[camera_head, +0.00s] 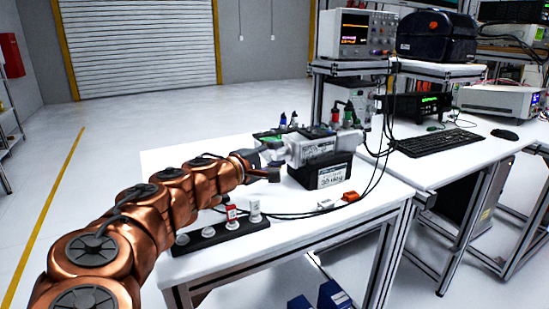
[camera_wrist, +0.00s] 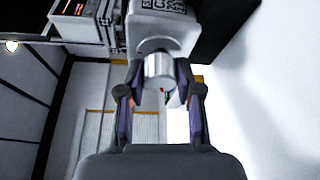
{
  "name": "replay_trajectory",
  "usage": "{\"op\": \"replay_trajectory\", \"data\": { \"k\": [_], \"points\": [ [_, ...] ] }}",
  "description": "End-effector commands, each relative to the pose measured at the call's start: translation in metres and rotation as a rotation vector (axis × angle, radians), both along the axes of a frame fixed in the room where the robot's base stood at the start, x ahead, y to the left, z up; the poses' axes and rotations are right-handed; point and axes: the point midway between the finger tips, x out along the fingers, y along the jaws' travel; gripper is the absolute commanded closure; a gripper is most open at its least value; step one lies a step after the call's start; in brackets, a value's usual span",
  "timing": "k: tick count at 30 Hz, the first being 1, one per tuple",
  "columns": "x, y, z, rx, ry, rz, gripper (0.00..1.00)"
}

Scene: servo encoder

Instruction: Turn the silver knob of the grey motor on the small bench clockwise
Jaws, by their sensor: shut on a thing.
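The grey motor (camera_head: 314,147) sits on a black block (camera_head: 322,173) on the small white bench (camera_head: 232,262). Its silver knob (camera_wrist: 159,70) shows in the wrist view, at the near end of the motor body (camera_wrist: 160,15). My gripper (camera_wrist: 158,76) has one finger on each side of the knob and is shut on it.
A power strip (camera_head: 220,232) with plugs lies near the bench's front left. Black cables run across the bench to the right. An orange connector (camera_head: 350,197) lies at the bench's right. A larger desk with a keyboard (camera_head: 436,142) and instruments stands to the right.

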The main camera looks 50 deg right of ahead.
Motion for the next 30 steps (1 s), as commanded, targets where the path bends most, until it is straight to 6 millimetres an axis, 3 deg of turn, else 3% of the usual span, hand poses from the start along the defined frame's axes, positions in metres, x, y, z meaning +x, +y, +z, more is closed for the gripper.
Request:
{"op": "replay_trajectory", "data": {
  "k": [7,8,15,25,30],
  "points": [
    [0.0,0.0,0.0,0.0,0.001,0.0,1.0],
    [0.0,0.0,0.0,0.0,0.001,0.0,0.63],
    [0.0,0.0,0.0,0.0,0.001,0.0,0.4],
    [0.0,0.001,0.0,0.0,0.002,0.0,0.4],
    [0.0,0.012,0.001,-0.001,0.001,0.002,0.4]
  ]
}}
